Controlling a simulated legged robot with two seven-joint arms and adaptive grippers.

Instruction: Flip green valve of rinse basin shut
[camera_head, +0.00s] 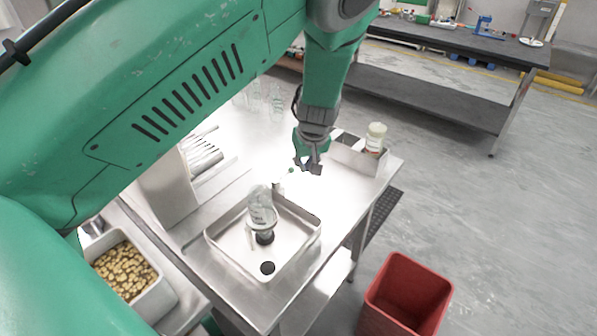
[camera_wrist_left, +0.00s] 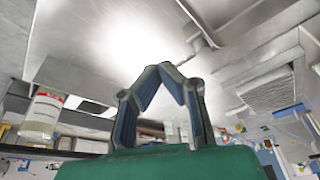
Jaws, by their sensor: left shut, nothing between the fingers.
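My right gripper is out of view.
A clear glass vessel (camera_head: 262,207) stands over the basin. A white-capped bottle (camera_head: 375,138) sits in a metal holder to the right of the gripper. A bean bin (camera_head: 160,289) is at lower left, and a red bin (camera_head: 405,296) is on the floor.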

